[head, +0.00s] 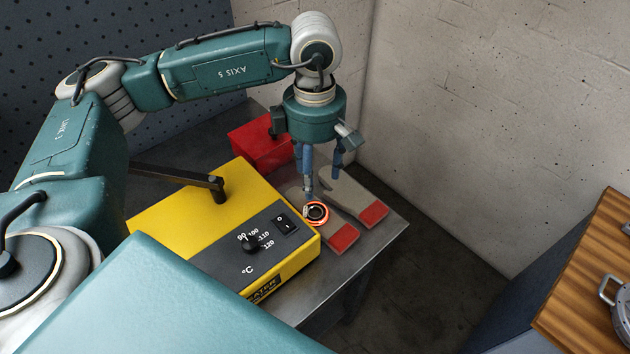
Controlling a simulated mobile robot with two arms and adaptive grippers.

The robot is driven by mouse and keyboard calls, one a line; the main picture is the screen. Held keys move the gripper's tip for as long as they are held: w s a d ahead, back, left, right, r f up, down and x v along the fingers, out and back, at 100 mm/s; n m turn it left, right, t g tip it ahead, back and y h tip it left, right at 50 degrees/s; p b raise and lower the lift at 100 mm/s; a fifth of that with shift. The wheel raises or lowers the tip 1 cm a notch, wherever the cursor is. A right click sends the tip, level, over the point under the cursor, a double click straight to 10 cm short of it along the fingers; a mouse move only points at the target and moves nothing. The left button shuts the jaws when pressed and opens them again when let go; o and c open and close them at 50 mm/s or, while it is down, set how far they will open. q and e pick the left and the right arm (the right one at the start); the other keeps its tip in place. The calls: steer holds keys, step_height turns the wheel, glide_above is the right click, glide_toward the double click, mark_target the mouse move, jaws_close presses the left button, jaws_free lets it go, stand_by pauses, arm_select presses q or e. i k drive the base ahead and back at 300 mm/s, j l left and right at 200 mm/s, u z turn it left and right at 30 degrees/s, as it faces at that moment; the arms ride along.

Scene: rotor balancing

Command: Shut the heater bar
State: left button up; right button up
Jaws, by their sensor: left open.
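The yellow heater (165,215) stands on the grey metal table, its dark control panel facing the front right. The dark heater bar (175,177) reaches left from a post at the back of the heater's top, and its far end runs out past the heater's left side, near my arm. My left gripper (322,176) points down with its blue fingers apart and empty. It is to the right of the bar, apart from it, above an orange-rimmed ring (317,213) at the heater's right end. Whether a fingertip touches the ring I cannot tell. My right gripper does not show.
A red box (262,144) stands behind the heater. Two grey, glove-like items with red ends (343,238) lie right of it, near the table's edge. Walls close off the back. A wooden-topped surface (590,270) with a metal part stands at the far right.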

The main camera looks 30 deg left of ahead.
mark_target(210, 182)
steer(key=k+l, duration=0.1)
steer(key=l, duration=0.3)
steer(key=k+l, duration=0.1)
steer(key=l, duration=0.3)
steer(key=k+l, duration=0.1)
steer(key=l, duration=0.3)
